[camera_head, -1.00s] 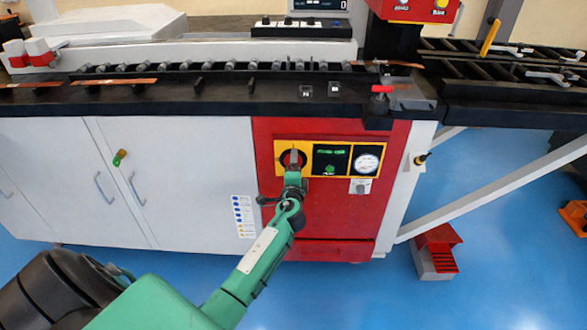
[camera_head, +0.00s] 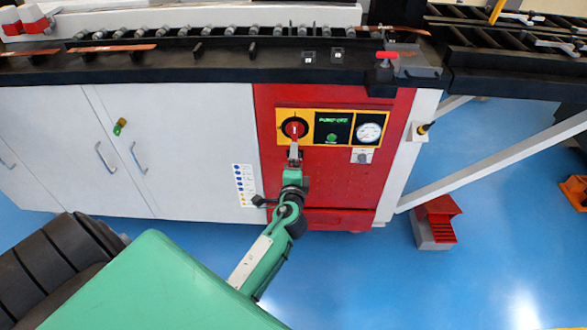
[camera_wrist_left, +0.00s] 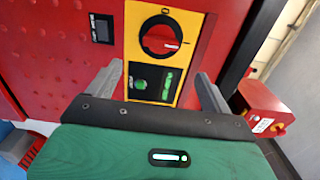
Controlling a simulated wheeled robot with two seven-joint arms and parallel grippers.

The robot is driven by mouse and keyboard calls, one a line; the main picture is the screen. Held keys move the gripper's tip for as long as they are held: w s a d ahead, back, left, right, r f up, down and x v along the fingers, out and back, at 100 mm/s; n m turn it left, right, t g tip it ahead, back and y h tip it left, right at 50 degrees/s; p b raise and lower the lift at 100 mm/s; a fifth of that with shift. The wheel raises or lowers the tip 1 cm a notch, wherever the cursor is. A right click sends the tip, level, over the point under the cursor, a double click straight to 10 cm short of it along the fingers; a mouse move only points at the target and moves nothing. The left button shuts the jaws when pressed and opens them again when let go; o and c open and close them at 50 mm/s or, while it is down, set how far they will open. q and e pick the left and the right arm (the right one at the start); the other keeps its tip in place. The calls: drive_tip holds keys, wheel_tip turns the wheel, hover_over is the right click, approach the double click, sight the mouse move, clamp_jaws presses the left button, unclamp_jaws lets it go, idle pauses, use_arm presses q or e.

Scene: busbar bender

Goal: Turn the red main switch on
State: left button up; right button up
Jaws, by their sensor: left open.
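The red main switch (camera_head: 295,128) is a round knob on a yellow panel (camera_head: 281,117) on the machine's red front. It also shows in the left wrist view (camera_wrist_left: 161,41), with a 0 mark and an I mark beside it. Its grip bar looks upright in the head view and lies toward the I mark in the wrist view. My left gripper (camera_head: 294,156) is just below the knob in the head view. In the wrist view its open, empty fingers (camera_wrist_left: 159,74) are apart from the knob. My right gripper is not in view.
A lit green display (camera_head: 332,128) and a round gauge (camera_head: 368,132) sit right of the switch. A small grey switch (camera_head: 361,156) is below the gauge. White cabinet doors (camera_head: 70,145) are at left. A red-topped pedal (camera_head: 436,220) stands on the blue floor.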

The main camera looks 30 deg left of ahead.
use_arm(q)
drive_tip(key=shift+v, duration=1.05)
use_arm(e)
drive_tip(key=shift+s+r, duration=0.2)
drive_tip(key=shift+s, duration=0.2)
